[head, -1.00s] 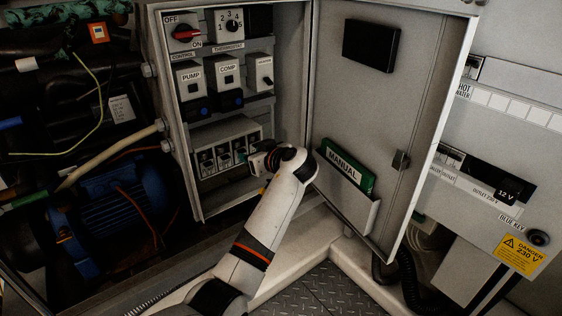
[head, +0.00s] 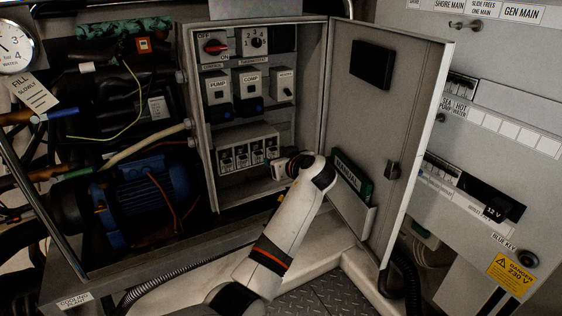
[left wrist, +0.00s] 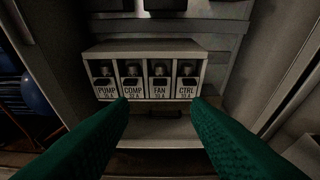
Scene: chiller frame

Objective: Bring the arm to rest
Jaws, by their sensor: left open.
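My left arm reaches up from the bottom of the head view into the open control cabinet (head: 198,120). Its gripper (head: 279,171) is by the lower right end of the breaker row (head: 235,137). In the left wrist view the gripper (left wrist: 159,102) has its two green fingers wide apart with nothing between them. The breaker row (left wrist: 145,46), labelled PUMP, COMP, FAN and CTRL, lies ahead of the fingertips, and the gap to it is hard to judge. My right gripper is not in view.
The cabinet door (head: 390,110) stands open close to the arm's right, with a green manual (head: 352,178) in its pocket. A blue motor (head: 145,200) is at left. Diamond-plate floor (head: 325,285) lies below.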

